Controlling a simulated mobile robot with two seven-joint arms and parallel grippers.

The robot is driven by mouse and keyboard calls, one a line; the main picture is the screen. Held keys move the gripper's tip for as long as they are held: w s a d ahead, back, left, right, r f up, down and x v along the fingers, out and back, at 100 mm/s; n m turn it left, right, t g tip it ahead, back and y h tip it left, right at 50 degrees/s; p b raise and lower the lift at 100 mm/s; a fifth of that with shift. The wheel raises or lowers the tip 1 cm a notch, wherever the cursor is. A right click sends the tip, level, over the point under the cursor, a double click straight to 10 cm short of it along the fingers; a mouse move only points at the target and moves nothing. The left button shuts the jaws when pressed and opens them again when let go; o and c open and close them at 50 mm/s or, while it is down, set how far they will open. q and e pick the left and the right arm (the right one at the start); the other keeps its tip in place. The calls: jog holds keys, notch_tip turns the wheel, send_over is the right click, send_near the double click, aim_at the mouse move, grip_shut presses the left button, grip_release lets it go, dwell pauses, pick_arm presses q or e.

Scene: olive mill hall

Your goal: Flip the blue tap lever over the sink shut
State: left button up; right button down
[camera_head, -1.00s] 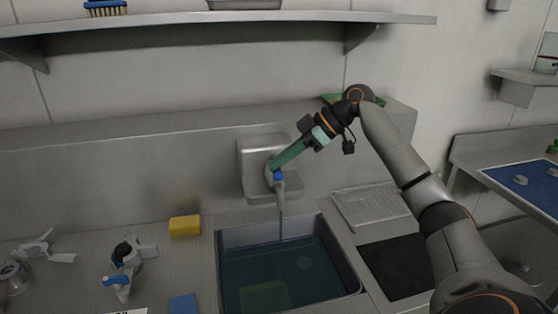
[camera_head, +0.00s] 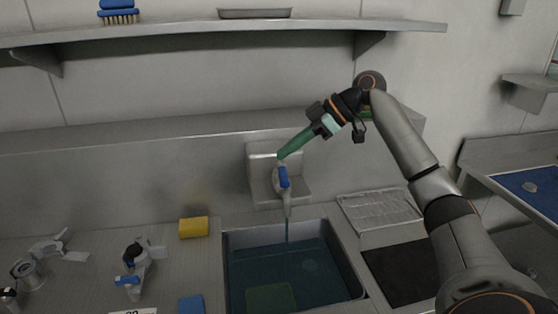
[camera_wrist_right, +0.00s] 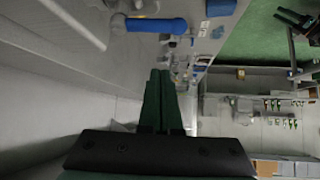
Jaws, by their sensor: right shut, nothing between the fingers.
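The blue tap lever (camera_head: 284,177) sits on the grey tap (camera_head: 287,200) at the wall above the sink (camera_head: 226,285). A thin stream runs down from the tap into the water in the sink. My right gripper (camera_head: 282,156) has its green fingers shut and empty. In the head view its tips are just above the lever. In the right wrist view the shut fingers (camera_wrist_right: 160,75) point toward the blue lever (camera_wrist_right: 157,25), with a visible gap between them in the picture. My left gripper is not in view.
A yellow sponge (camera_head: 194,228) and a blue block (camera_head: 191,304) lie left of the sink. Grey fittings (camera_head: 136,262) stand further left. A ribbed drainer (camera_head: 380,210) and a dark panel (camera_head: 398,272) are to the right. A shelf (camera_head: 200,35) runs above.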

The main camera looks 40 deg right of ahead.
jog(key=shift+v, duration=2.6)
jog(key=shift+w+d, duration=0.1)
jog(key=shift+w, duration=0.05)
